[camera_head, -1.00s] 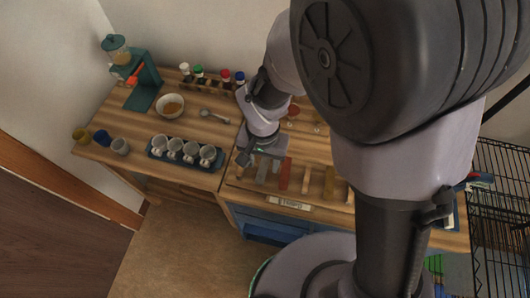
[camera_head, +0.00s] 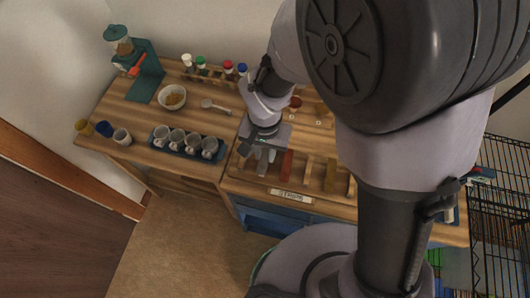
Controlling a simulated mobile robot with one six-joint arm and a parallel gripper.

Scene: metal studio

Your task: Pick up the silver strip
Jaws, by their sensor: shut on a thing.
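The silver strip (camera_head: 262,164) is a thin grey piece at the left end of a row of strips on the wooden bench. My gripper (camera_head: 261,148) is directly over its far end, pointing down, and is shut on it. My wrist hides the upper part of the strip. I cannot tell whether the strip is clear of the holder. A red strip (camera_head: 286,164) stands just to its right, apart from it.
Wood-coloured strips (camera_head: 308,166) and a label (camera_head: 291,196) are to the right and in front. A dark tray (camera_head: 160,144) of cups stands left. A spoon (camera_head: 214,107), a bowl (camera_head: 173,109) and several capped bottles (camera_head: 200,64) lie behind. A wire rack (camera_head: 500,215) is at the right.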

